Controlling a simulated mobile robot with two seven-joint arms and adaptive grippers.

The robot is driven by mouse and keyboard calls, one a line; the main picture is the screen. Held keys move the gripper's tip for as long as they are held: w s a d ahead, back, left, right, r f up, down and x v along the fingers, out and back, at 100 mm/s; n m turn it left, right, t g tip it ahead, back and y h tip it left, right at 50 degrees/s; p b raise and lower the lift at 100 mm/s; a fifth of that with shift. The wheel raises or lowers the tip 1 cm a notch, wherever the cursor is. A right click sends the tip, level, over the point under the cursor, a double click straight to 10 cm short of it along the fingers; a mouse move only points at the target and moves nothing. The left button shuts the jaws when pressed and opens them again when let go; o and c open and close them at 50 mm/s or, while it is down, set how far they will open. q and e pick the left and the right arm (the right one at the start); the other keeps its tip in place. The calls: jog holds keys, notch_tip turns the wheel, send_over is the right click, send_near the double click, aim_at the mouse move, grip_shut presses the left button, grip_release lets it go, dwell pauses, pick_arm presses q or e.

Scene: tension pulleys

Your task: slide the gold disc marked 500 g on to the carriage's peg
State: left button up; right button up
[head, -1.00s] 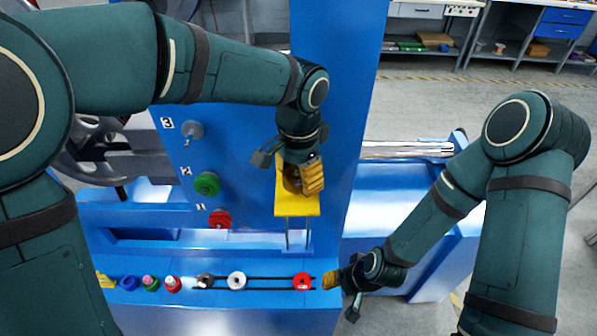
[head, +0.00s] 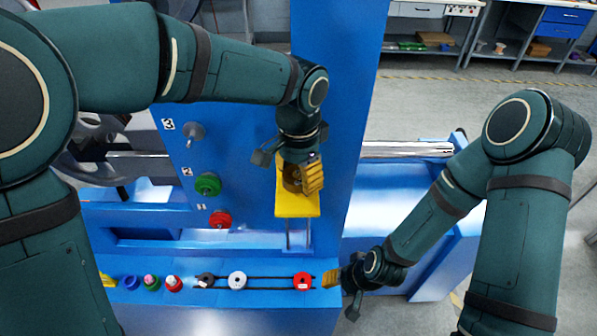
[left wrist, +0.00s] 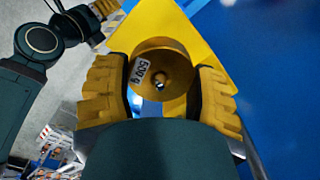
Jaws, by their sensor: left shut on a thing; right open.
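The gold disc (left wrist: 176,62) with a white "500 g" label faces the left wrist camera. A small shiny metal tip shows at its centre hole, which looks like the peg's end; how far the disc sits on it I cannot tell. My left gripper (left wrist: 162,92) is shut on the disc, one yellow finger pad on each side. In the head view the left gripper (head: 302,178) is at the yellow carriage (head: 296,207), with the disc (head: 290,180) partly hidden by it. My right gripper (head: 338,281) is open and empty, low on the right.
The carriage stands before a blue column (head: 335,60). A red disc (head: 302,281), a white disc (head: 237,280) and a black disc (head: 205,280) lie on the blue bench, the red one close to my right gripper. Grey, green and red pulleys (head: 207,184) are on the panel at left.

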pick_arm(q)
jog(key=shift+r, duration=0.1)
jog(key=o, duration=1.3)
jog(key=shift+o, duration=0.2)
notch_tip(320, 180, up, 8)
jog(key=shift+f, duration=0.2)
